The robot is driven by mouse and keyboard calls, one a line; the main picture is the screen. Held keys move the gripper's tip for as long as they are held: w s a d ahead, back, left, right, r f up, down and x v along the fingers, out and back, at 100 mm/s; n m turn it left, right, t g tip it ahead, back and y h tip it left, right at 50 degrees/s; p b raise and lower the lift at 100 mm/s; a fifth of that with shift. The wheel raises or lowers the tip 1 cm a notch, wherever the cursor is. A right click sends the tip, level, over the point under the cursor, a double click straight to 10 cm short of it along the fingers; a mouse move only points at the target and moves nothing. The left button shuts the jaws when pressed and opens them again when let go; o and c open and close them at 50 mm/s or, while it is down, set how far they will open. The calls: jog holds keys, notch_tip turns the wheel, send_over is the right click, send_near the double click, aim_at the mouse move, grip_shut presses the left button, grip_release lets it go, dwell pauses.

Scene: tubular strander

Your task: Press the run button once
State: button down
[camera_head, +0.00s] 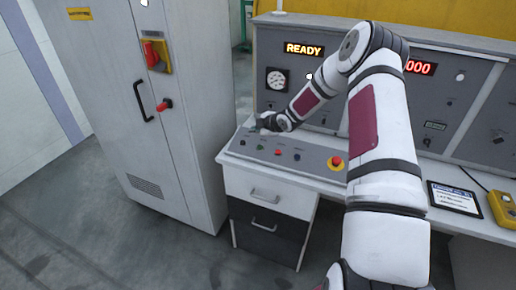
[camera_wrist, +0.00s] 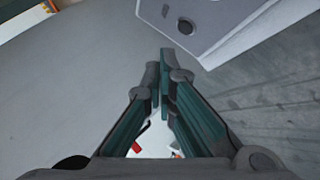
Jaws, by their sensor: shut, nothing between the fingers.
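The sloped control panel (camera_head: 320,166) of the desk carries a row of small buttons and knobs. A red button (camera_head: 278,152) sits mid-row and a dark one (camera_head: 297,157) to its right. A lit display (camera_head: 304,49) above reads READY. My gripper (camera_head: 258,125) is over the left back part of the panel, shut and empty.
A red emergency button on a yellow base (camera_head: 336,162) is at the panel's right. A tall grey cabinet (camera_head: 140,100) with a red switch stands at the left. A tablet (camera_head: 454,199) and a yellow box (camera_head: 503,208) lie on the right desk. Floor is clear in front.

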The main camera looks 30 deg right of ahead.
aim_at(260, 147)
jog(key=shift+f, duration=0.15)
jog(key=shift+w+d+f+b, duration=0.3)
jog(key=shift+f+b, duration=0.25)
jog(key=shift+f, duration=0.8)
jog(key=shift+w+d+f+b, duration=0.15)
jog(key=shift+d+f+b, duration=0.3)
jog(key=shift+f, duration=0.95)
jog(key=shift+w+d+f+b, duration=0.25)
jog(key=shift+f+b, duration=0.4)
jog(key=shift+f, duration=0.7)
jog(key=shift+f, duration=0.1)
jog(key=shift+w+f, duration=0.1)
jog(key=shift+f, duration=0.2)
